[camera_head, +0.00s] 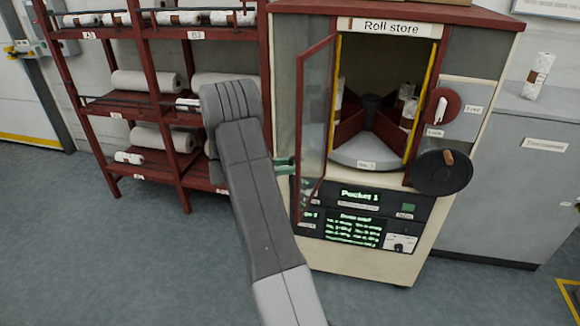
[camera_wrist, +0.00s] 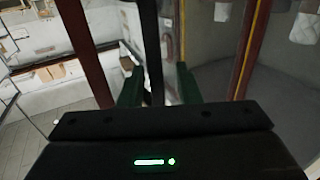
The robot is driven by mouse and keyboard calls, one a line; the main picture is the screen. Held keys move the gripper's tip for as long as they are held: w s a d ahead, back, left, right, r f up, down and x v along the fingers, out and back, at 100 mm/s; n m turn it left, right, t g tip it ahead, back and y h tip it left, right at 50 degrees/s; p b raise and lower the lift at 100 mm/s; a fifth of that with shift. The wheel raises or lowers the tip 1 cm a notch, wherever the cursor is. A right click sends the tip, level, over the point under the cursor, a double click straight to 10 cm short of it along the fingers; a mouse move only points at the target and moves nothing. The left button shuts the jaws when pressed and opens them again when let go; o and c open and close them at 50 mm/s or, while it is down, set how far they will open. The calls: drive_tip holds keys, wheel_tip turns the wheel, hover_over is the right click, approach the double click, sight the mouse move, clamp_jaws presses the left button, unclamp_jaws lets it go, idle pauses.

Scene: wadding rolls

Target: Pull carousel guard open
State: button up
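The carousel guard (camera_head: 316,115) is a clear panel in a dark red frame. In the head view it stands swung out to the left of the roll store opening, which shows uncovered. My gripper (camera_head: 288,163) has green fingers and is at the guard's outer left edge, partly hidden behind my arm. In the wrist view my gripper (camera_wrist: 160,86) has its fingers apart, with a dark upright bar (camera_wrist: 151,45) between them. A gap shows beside the bar on the right. The carousel (camera_head: 367,152) has dark red dividers, a grey rim and white rolls.
The roll store cabinet (camera_head: 355,262) has a lit panel reading Pocket 1. A black handwheel (camera_head: 442,173) and a red dial (camera_head: 440,105) are at its right. A red rack (camera_head: 166,100) of rolls stands left. A roll (camera_head: 538,77) stands on the right counter. Front floor is clear.

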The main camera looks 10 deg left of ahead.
drive_tip(key=shift+s+a, duration=0.1)
drive_tip(key=b+v, duration=0.2)
drive_tip(key=v, duration=1.1)
drive_tip(key=shift+s+a, duration=0.15)
drive_tip(key=shift+a, duration=0.2)
drive_tip(key=shift+d, duration=0.1)
drive_tip(key=p+x, duration=0.2)
drive_tip(key=x, duration=1.1)
drive_tip(key=shift+d+f, duration=0.1)
drive_tip(key=shift+d, duration=0.2)
